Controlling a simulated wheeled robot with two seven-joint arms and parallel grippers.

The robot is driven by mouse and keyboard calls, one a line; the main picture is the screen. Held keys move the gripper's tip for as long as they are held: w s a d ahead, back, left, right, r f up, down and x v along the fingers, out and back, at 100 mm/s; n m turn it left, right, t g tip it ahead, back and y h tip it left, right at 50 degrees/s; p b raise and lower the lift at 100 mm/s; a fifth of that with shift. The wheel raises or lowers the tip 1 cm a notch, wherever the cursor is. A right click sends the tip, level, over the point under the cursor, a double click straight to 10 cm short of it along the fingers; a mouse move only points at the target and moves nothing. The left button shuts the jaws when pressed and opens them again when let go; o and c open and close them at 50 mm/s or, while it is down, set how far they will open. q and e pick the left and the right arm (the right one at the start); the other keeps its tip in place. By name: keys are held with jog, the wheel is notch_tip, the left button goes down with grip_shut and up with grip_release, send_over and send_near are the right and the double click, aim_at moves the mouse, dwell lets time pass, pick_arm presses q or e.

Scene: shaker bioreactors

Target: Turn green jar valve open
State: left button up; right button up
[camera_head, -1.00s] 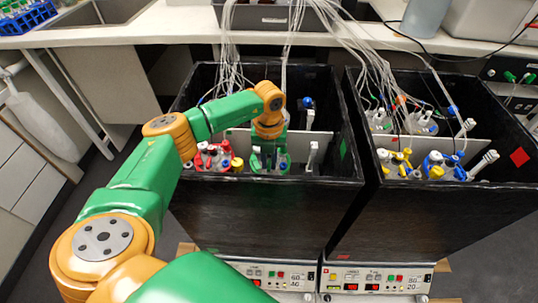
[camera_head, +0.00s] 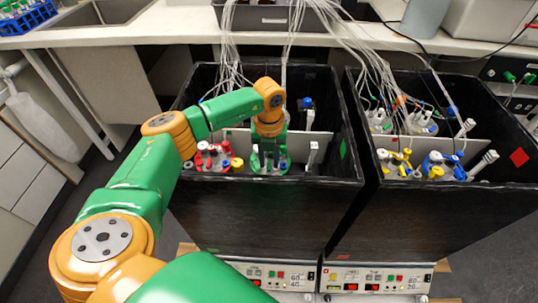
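The green jar (camera_head: 270,164) stands in the front part of the left black shaker box (camera_head: 262,215), with small valves and caps on its top. My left arm reaches in from the left, and its wrist hangs down right above the green jar. My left gripper (camera_head: 268,146) points down at the jar's top. Its fingers are too small and too hidden by the wrist to tell whether they are open or touch a valve. My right gripper is out of the picture.
A red jar (camera_head: 214,160) stands close to the left of the green one. White tubes (camera_head: 313,152) stand to its right. The right black box (camera_head: 415,210) holds yellow (camera_head: 394,162) and blue jars (camera_head: 444,166). Thin hoses hang over both boxes from the bench.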

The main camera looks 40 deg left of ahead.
aim_at(269, 164)
pick_arm(q)
notch_tip(269, 164, up, 6)
jog(key=shift+r, duration=0.15)
dwell(0.3)
